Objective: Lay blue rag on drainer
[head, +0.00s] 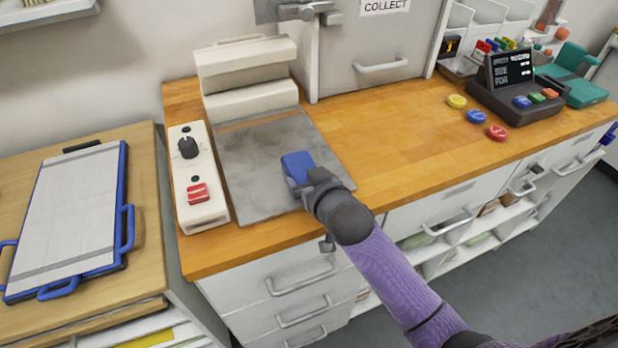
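A small blue item (297,164) with a folded, block-like look is at the tip of my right gripper (312,182). I cannot tell for sure that it is the rag. It is over the grey flat plate (262,150) on the wooden counter; I cannot tell whether it touches the plate. My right arm comes in from the lower right, and its fingers are mostly hidden, so their opening does not show. Nothing in view is clearly a drainer. My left gripper is not in view.
A white control box (197,205) with a black knob and red switch stands left of the plate, a white block-shaped unit (245,72) behind it. A blue-framed board (70,220) lies on the left table. Coloured discs (477,117) and a black terminal (510,85) stand right. The mid-counter (400,140) is clear.

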